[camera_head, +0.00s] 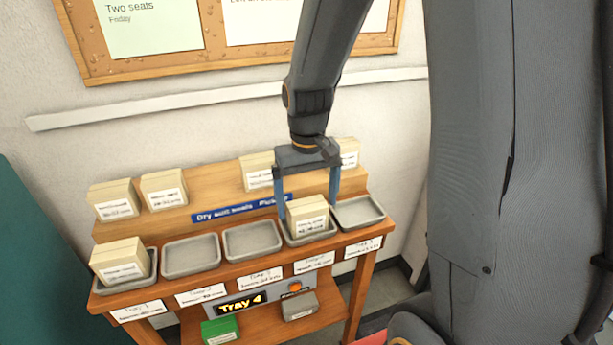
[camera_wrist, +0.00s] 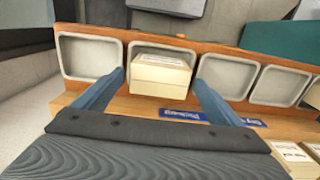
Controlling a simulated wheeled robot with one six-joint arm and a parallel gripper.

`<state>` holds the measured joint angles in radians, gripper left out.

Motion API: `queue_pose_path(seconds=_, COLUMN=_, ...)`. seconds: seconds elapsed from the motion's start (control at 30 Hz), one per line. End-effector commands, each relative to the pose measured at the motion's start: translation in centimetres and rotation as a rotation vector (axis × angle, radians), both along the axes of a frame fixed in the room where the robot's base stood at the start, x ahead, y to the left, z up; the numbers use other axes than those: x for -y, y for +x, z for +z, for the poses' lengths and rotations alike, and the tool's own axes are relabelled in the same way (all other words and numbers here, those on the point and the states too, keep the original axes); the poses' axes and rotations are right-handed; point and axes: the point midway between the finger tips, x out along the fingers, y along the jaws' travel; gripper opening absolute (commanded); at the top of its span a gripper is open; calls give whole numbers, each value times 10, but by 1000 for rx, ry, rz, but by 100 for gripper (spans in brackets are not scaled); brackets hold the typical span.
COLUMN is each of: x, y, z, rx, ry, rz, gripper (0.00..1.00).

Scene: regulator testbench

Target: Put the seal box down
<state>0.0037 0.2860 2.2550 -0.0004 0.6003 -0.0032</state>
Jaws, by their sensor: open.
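A cream seal box (camera_head: 308,216) with a white label sits in the fourth tray from the left (camera_head: 318,238) on the wooden bench. My gripper (camera_head: 307,200) is above that tray, its blue fingers open on either side of the box. In the wrist view the box (camera_wrist: 160,74) lies in its tray between and beyond the spread fingertips (camera_wrist: 158,84), with a visible gap on each side. The tray's floor is mostly hidden by the box.
Another box (camera_head: 120,260) sits in the leftmost tray. The second (camera_head: 191,256), third (camera_head: 252,240) and rightmost (camera_head: 358,213) trays are empty. Several boxes stand on the raised back shelf (camera_head: 215,186). A display (camera_head: 240,303) below reads "Tray 4", near a green box (camera_head: 220,330) and a grey one (camera_head: 299,306).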

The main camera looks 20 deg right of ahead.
Motion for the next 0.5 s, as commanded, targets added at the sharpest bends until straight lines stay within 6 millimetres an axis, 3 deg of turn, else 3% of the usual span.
queue_pose_path(seconds=0.3, x=0, y=2, z=63, rx=5, ry=0, rz=0, gripper=90)
queue_pose_path(seconds=0.5, x=0, y=1, z=88, rx=2, ry=0, rz=0, gripper=90)
